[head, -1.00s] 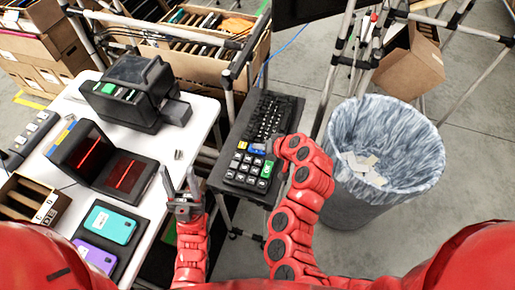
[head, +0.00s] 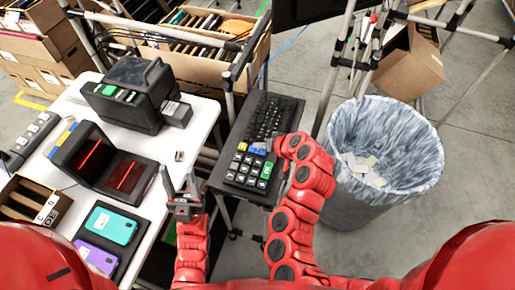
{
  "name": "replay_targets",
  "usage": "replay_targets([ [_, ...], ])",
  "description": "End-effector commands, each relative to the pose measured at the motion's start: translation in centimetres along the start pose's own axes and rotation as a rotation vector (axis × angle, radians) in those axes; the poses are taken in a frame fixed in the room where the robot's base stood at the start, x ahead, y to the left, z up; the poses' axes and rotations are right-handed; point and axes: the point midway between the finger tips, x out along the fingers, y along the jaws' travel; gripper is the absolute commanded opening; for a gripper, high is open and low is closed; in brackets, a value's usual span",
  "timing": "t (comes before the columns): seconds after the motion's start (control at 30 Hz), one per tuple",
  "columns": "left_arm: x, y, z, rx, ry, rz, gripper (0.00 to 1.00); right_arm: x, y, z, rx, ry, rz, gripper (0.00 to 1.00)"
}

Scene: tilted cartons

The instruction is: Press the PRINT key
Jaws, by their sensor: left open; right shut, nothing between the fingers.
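A dark keypad (head: 243,177) with several black keys, a yellow key, a blue key (head: 256,151) and a green key (head: 266,171) lies on a narrow stand. The lettering is too small for me to tell which key reads PRINT. My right gripper (head: 269,146) is shut and empty at the keypad's upper right, by the blue key. The red wrist hides most of its fingers, and I cannot tell whether it touches a key. My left gripper (head: 180,189) is open and empty, pointing up left of the keypad, by the white table's edge.
A black keyboard (head: 268,116) lies behind the keypad. On the white table (head: 203,113) are a black printer (head: 131,95), a scanner with red lines (head: 122,178) and two phones (head: 110,225). A lined bin (head: 385,135) stands right of my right arm.

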Motion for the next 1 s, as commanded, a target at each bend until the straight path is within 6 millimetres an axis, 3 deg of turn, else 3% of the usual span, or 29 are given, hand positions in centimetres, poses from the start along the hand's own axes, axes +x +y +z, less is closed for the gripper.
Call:
replay_targets([
  [0.27,0.2,0.0,0.0,0.0,0.0,0.0,0.5,-0.2,-0.2,-0.1,-0.001,0.0,-0.001,0.0],
  [0.73,2.7,-0.1,-0.5,0.0,0.0,0.0,0.5,-3.2,-2.4,-2.4,-0.002,0.0,-0.001,0.0],
  [1.0,2.7,-0.1,-0.5,0.0,0.0,0.0,0.5,-3.4,-2.6,-2.5,-0.002,-0.001,-0.001,0.0],
])
